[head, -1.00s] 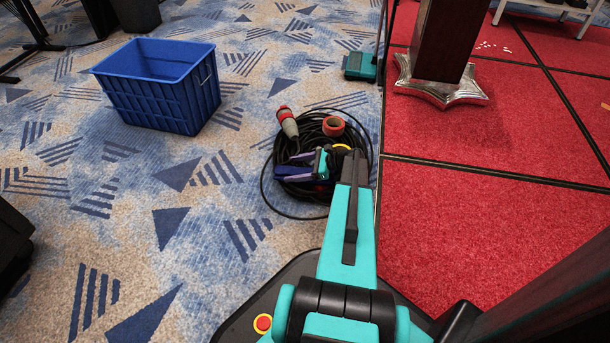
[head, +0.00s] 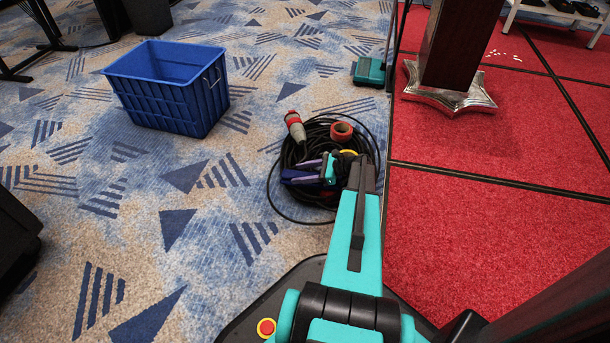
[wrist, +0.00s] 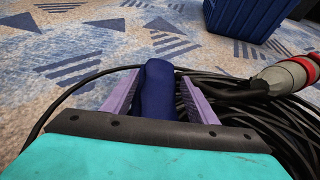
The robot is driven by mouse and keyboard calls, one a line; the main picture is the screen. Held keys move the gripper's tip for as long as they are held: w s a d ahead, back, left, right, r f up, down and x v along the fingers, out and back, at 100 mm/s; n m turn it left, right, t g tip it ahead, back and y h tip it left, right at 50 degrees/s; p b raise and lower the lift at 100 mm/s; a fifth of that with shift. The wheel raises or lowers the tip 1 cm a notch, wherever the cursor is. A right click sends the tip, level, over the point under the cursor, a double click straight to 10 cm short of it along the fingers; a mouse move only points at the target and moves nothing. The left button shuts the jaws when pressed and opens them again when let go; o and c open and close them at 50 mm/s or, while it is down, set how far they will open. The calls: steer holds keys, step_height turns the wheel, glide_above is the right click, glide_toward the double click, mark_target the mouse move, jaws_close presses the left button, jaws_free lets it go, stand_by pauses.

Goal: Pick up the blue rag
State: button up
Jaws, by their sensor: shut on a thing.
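The blue rag (wrist: 158,92) is a dark blue roll between the two purple fingers of my gripper (wrist: 160,95) in the wrist view. My gripper is shut on it. In the head view the rag (head: 293,176) shows as a small dark blue patch at the left of my gripper (head: 302,172), over the cable coil. I cannot tell whether the rag touches the cable.
A blue crate (head: 165,95) stands at the upper left. A red platform (head: 450,235) lies right. Patterned carpet left of the coil is clear.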

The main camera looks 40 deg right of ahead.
step_height(320, 180, up, 10)
steer(key=p, duration=0.5)
